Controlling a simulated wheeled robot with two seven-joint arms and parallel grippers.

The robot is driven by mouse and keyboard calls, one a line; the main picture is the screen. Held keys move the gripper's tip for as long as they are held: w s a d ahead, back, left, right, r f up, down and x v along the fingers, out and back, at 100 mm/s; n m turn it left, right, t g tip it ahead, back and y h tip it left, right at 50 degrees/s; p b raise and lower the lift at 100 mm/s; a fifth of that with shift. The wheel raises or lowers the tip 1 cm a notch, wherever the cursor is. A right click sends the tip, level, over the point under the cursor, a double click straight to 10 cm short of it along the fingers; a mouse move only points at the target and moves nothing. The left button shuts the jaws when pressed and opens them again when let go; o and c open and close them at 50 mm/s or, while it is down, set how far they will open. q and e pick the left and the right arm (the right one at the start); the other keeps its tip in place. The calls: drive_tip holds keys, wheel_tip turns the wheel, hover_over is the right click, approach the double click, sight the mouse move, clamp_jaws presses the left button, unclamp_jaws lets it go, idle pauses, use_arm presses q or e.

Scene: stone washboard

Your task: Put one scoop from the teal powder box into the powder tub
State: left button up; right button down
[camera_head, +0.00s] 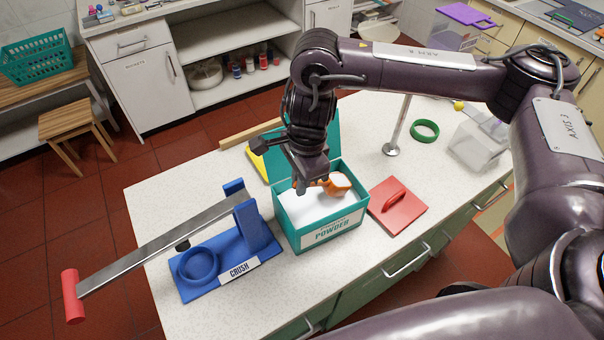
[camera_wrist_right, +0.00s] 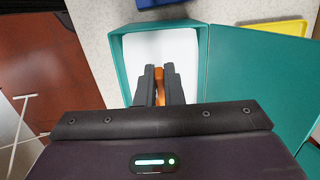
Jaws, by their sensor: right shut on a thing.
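The teal powder box (camera_head: 285,222) stands open on the counter with white powder (camera_head: 312,205) inside; its lid is tipped back behind it. My right gripper (camera_head: 303,183) reaches down into the box and is shut on the orange scoop (camera_head: 343,184). White shows inside the scoop's bowl, just above or at the powder; I cannot tell if they touch. In the right wrist view the fingers (camera_wrist_right: 160,80) close on the orange handle (camera_wrist_right: 160,92), over the box (camera_wrist_right: 117,60). A clear tub (camera_head: 472,150), perhaps the powder tub, stands at the counter's right, partly hidden. My left gripper is out of view.
A blue crusher (camera_head: 232,262) with a long metal lever (camera_head: 160,240) stands left of the box. A red plate with a handle (camera_head: 398,212) lies to its right. A metal post (camera_head: 398,128) and a green ring (camera_head: 425,130) are farther back.

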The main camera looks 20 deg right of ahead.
drive_tip(key=a+r+h+p, duration=0.4)
drive_tip(key=a+h+p, duration=0.2)
drive_tip(key=shift+s+r, duration=0.2)
drive_tip(key=shift+r, duration=0.15)
idle(0.9)
idle(1.0)
